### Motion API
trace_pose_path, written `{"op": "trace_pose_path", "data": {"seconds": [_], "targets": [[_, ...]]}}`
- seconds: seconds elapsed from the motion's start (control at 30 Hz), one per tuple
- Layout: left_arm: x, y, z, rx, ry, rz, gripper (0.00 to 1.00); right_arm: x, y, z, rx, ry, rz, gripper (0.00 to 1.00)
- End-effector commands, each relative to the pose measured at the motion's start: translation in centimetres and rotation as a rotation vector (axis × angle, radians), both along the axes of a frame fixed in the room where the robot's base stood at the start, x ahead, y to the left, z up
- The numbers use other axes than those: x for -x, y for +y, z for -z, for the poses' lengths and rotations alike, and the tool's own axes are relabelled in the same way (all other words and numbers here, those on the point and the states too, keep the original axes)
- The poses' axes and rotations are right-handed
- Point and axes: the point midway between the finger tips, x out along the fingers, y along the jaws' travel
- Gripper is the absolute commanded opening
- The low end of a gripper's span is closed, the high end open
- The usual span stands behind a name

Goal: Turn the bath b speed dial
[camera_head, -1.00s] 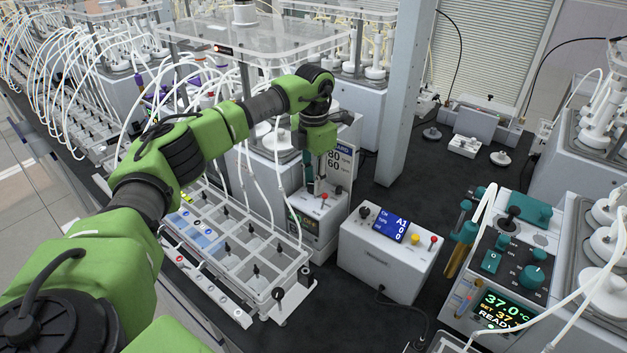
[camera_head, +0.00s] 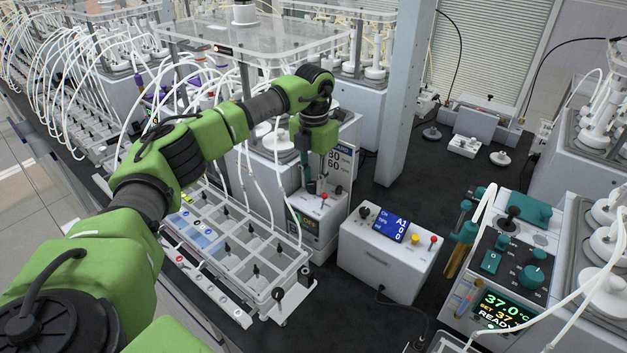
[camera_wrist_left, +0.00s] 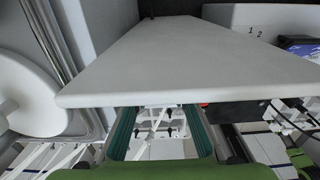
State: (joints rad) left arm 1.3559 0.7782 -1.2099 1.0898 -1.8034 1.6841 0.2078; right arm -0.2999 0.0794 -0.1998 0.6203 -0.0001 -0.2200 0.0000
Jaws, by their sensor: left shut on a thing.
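My left gripper (camera_head: 314,186) points down at the top of the grey bath unit (camera_head: 321,229), beside a red-knobbed lever (camera_head: 324,196). It is shut on the speed dial, which the fingers and arm hide. I cannot read the dial's setting. In the left wrist view the gripper's teal fingers (camera_wrist_left: 160,128) reach under the edge of a white panel (camera_wrist_left: 190,65) that covers their tips. My right gripper is not in view.
A white sign (camera_head: 342,163) stands just right of the gripper. A control box (camera_head: 380,262) with a blue A1 display sits to the right. A rack of trays (camera_head: 232,238) lies to the left, with white hoses above.

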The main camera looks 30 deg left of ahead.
Motion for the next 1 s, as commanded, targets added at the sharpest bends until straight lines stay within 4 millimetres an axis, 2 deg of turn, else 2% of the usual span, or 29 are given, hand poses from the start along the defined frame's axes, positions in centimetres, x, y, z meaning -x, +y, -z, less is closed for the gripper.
{"op": "trace_pose_path", "data": {"seconds": [0.03,0.07,0.1,0.13,0.73,0.87,1.0], "targets": [[-0.29,0.08,-0.39,0.0,-0.012,-0.003,0.01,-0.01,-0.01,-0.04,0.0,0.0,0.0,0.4],[-0.29,0.08,-0.4,0.0,-0.012,-0.003,0.25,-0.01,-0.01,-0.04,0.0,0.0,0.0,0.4],[-0.28,0.09,-0.4,0.0,-0.012,-0.003,0.36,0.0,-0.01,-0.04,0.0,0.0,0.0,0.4],[-0.26,0.09,-0.38,0.0,-0.011,-0.003,0.4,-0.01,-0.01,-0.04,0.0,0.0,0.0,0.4],[0.01,0.19,0.01,-0.002,0.0,0.013,0.4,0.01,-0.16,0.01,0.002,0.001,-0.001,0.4],[0.0,0.21,0.01,-0.003,-0.001,0.087,0.4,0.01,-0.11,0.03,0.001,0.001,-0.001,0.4],[-0.03,0.22,-0.03,-0.002,-0.002,0.235,0.4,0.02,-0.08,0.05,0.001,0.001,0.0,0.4]]}}
